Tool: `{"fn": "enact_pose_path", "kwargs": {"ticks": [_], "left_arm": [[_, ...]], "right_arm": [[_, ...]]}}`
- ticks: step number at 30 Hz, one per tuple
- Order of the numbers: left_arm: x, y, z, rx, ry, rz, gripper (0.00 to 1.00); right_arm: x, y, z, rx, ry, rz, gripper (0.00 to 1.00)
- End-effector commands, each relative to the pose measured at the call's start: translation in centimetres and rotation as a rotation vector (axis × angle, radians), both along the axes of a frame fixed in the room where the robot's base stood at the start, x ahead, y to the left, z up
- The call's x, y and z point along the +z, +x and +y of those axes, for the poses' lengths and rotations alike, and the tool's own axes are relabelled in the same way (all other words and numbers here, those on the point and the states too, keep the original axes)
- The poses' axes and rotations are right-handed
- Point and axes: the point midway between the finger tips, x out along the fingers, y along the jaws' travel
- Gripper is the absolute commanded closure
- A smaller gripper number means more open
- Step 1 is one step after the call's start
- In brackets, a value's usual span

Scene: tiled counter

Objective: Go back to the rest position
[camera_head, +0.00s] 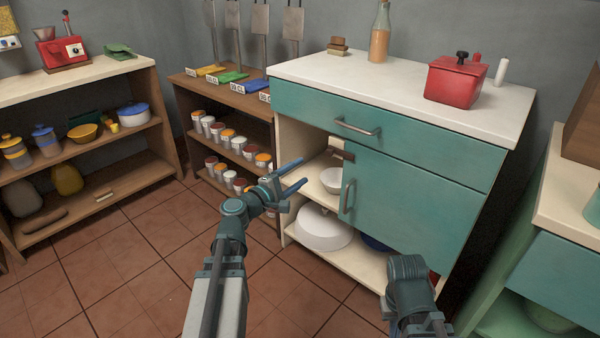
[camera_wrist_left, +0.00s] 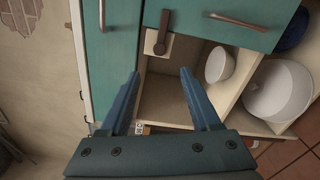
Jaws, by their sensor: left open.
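My left gripper (camera_head: 304,171) is in front of the open left side of the teal cabinet (camera_head: 415,197). Its two blue fingers are spread, with nothing between them; they also show apart in the left wrist view (camera_wrist_left: 160,74). A small white bowl (camera_head: 331,181) sits on the cabinet's middle shelf, close to the fingers in the head view; it also shows in the left wrist view (camera_wrist_left: 219,65). Part of my right arm shows at the bottom of the head view, but its gripper fingers do not.
A large white bowl (camera_head: 322,232) stands on the bottom shelf. The teal door (camera_head: 404,207) covers the cabinet's right side, with a drawer above. A red box (camera_head: 455,82) and a bottle (camera_head: 380,35) stand on the white top. Tiled floor (camera_head: 140,268) is clear at left.

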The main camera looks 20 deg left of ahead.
Motion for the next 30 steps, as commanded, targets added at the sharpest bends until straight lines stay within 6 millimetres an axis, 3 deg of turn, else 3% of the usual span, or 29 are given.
{"fn": "enact_pose_path", "kwargs": {"ticks": [8, 11, 14, 17, 21, 24, 27, 30], "left_arm": [[0.0, 0.0, 0.0, -0.001, 0.001, 0.0, 0.36], [-0.4, 0.0, -1.3, -0.031, 0.031, 0.01, 0.36], [-1.8, -0.4, -5.1, -0.128, 0.133, 0.044, 0.36], [-4.6, -1.7, -11.1, -0.296, 0.31, 0.099, 0.36], [-9.8, -5.9, -19.0, -0.588, 0.622, 0.191, 0.36], [-13.8, -10.1, -22.8, -0.809, 0.869, 0.267, 0.36], [-16.9, -14.1, -24.5, -1.003, 1.098, 0.343, 0.36], [-18.7, -17.2, -24.5, -1.147, 1.289, 0.413, 0.36]], "right_arm": [[0.0, 0.0, 0.0, 0.0, 0.0, 0.0, 1.0], [0.1, 0.0, 0.0, 0.0, 0.0, 0.0, 1.0], [0.2, 0.0, 0.0, 0.0, 0.0, 0.0, 1.0], [0.5, 0.0, 0.0, -0.001, 0.0, 0.0, 1.0], [0.9, 0.0, 0.0, -0.001, -0.001, 0.0, 1.0], [1.2, 0.0, 0.0, -0.002, -0.001, 0.0, 1.0], [1.4, 0.0, 0.0, -0.003, -0.002, 0.0, 1.0], [1.6, 0.0, 0.0, -0.003, -0.002, 0.0, 1.0]]}}
